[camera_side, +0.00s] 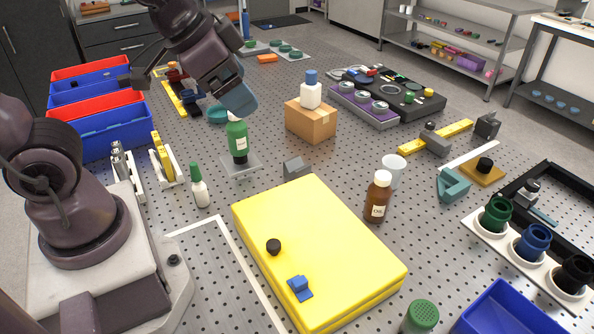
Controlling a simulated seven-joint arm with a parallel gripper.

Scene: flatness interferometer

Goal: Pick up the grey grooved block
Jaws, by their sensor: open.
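A small grey block (297,167) with a notch in its top sits on the perforated table just behind the far edge of the yellow case. It looks like the grooved block, though its groove is small in this view. My gripper (132,77) is at the upper left, in front of the red and blue bins as seen here, raised and well away from the block. It is open, with nothing seen between its fingers. A darker grey block (487,125) stands at the right; I cannot tell whether it is grooved.
The yellow case (320,245) lies directly in front of the block.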

